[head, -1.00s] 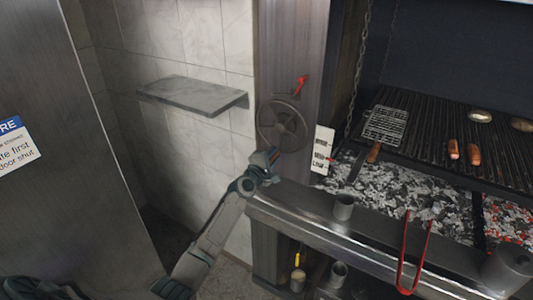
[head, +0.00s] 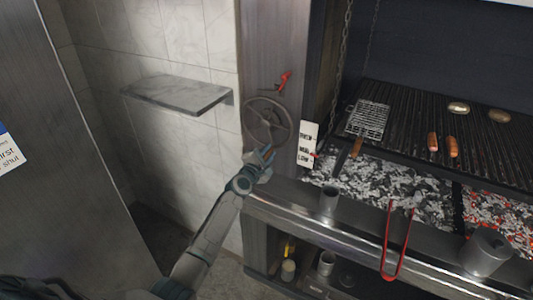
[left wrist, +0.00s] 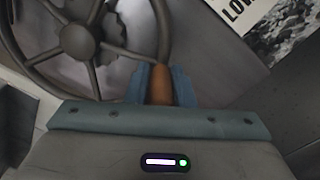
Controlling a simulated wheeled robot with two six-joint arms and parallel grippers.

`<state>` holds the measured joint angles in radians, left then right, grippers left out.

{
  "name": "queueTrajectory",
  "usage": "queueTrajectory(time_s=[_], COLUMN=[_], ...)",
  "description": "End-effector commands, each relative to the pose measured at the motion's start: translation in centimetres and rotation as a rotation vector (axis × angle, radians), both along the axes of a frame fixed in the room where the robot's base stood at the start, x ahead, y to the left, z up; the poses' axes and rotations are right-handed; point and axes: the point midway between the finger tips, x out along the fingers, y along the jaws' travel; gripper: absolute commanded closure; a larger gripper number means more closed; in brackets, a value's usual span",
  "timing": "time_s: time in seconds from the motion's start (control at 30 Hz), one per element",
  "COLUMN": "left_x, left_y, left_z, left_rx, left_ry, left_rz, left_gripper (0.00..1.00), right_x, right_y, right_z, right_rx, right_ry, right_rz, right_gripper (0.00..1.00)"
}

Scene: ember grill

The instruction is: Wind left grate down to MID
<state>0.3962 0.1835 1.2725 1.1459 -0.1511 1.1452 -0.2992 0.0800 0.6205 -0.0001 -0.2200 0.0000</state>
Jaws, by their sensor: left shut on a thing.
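The spoked hand wheel (head: 250,112) is on the steel post left of the grill; it also shows large in the left wrist view (left wrist: 76,40). My left gripper (head: 265,156) is shut on its wooden crank handle (left wrist: 162,86), at the bottom of the rim. The grate (head: 400,118) hangs over the coals. A white scale plate (head: 308,138) reads HIGH, MID, LOW from the top. A small red pointer (head: 313,155) is at its right edge, low down near MID and LOW; I cannot tell exactly which. My right gripper is not in view.
A red lever (head: 284,82) sits above the wheel. A wire basket (head: 368,118) and several foods lie on the grate. Red tongs (head: 387,255) hang over the front ledge (head: 340,232), where metal cups stand. A stone shelf (head: 178,92) juts from the wall at left.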

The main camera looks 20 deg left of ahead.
Motion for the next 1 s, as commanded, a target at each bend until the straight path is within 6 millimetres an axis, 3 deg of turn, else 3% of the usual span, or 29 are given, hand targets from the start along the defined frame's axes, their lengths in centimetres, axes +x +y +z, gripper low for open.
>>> queueTrajectory(time_s=[0.17, 0.2, 0.3, 0.67, 1.0], left_x=[-0.1, -0.1, -0.1, -0.6, -6.5], left_y=[-0.2, -0.2, -0.2, 0.0, 0.2], left_z=[-0.5, -0.5, -0.4, -0.1, -0.1], left_rx=[-0.001, -0.001, -0.002, 0.002, 0.003], left_ry=[0.007, 0.007, 0.005, 0.002, 0.005], left_rz=[-0.003, -0.003, -0.003, -0.002, -0.002], left_gripper=[1.00, 0.71, 0.57, 0.57, 0.57], right_x=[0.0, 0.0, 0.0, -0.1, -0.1], right_y=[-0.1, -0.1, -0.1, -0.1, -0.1], right_z=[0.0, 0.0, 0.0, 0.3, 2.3], right_rx=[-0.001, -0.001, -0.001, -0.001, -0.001], right_ry=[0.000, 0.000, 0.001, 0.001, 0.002], right_rz=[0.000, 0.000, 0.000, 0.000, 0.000], right_gripper=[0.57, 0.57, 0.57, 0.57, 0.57])
